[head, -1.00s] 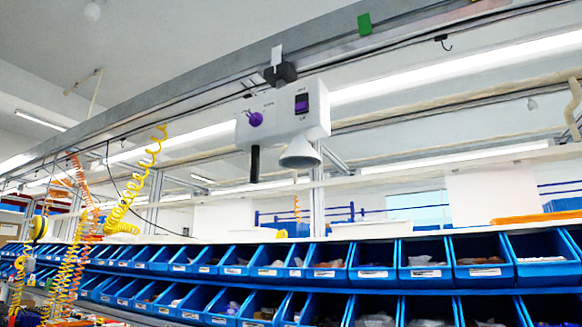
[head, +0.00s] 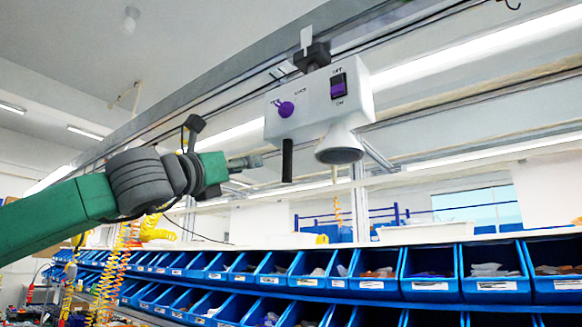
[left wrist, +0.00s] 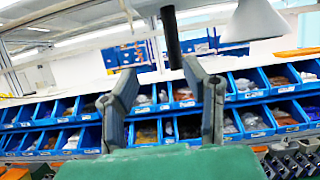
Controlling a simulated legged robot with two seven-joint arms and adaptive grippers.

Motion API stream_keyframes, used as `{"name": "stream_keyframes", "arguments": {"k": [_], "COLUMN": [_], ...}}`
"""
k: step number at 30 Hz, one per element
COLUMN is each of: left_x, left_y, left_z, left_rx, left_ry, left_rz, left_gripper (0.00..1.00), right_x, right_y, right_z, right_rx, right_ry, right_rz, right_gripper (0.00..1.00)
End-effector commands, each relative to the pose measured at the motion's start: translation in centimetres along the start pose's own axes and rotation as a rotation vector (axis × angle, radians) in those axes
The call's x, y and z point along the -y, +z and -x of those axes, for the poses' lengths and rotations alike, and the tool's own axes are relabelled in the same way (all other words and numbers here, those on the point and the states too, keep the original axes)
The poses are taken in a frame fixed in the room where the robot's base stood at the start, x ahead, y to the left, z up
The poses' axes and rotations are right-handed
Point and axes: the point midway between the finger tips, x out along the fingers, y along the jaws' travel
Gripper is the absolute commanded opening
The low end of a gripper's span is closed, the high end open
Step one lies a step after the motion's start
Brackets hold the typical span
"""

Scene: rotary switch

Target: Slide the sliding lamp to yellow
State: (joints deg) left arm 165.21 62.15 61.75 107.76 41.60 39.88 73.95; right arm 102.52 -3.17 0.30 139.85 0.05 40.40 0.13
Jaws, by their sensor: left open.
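The sliding lamp (head: 318,105) is a white box hanging from an overhead rail (head: 235,95). It has a purple knob, a purple switch, a white cone shade (head: 340,143) and a black handle (head: 287,160) pointing down. A white marker (head: 306,40) is on the rail just above it. I see no yellow marker on the rail. My left gripper (head: 248,163) is left of the handle, apart from it in the head view. In the left wrist view its two fingers (left wrist: 168,92) are spread and empty, with the handle (left wrist: 171,38) beyond, between them. My right gripper is not in view.
Rows of blue bins (head: 375,272) line the shelf below the lamp. Yellow coiled hoses (head: 155,230) hang at the left, behind my arm. The air around the handle and below the lamp looks clear.

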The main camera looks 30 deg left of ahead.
Motion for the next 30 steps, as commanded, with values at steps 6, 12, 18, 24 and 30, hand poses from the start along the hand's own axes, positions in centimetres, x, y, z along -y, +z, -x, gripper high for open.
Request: {"name": "stream_keyframes", "arguments": {"k": [6,12,18,24,30], "left_x": [0.9,0.0,-0.4,-0.1,0.5], "left_y": [0.0,-0.1,-0.1,-0.2,-0.1], "left_z": [-4.6,-8.7,-11.5,-12.6,-12.7], "left_rx": [-0.006,-0.005,-0.003,-0.002,-0.002], "left_ry": [-0.005,-0.001,-0.001,-0.002,-0.004], "left_rz": [-0.011,-0.007,-0.005,-0.006,-0.01], "left_gripper": [0.4,0.4,0.4,0.4,0.4], "right_x": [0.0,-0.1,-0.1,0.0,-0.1], "right_y": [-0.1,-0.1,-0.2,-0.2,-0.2], "right_z": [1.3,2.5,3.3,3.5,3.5], "right_rx": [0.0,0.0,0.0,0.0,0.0], "right_ry": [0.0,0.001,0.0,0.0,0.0], "right_rz": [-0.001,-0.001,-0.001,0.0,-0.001], "right_gripper": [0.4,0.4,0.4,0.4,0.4]}}
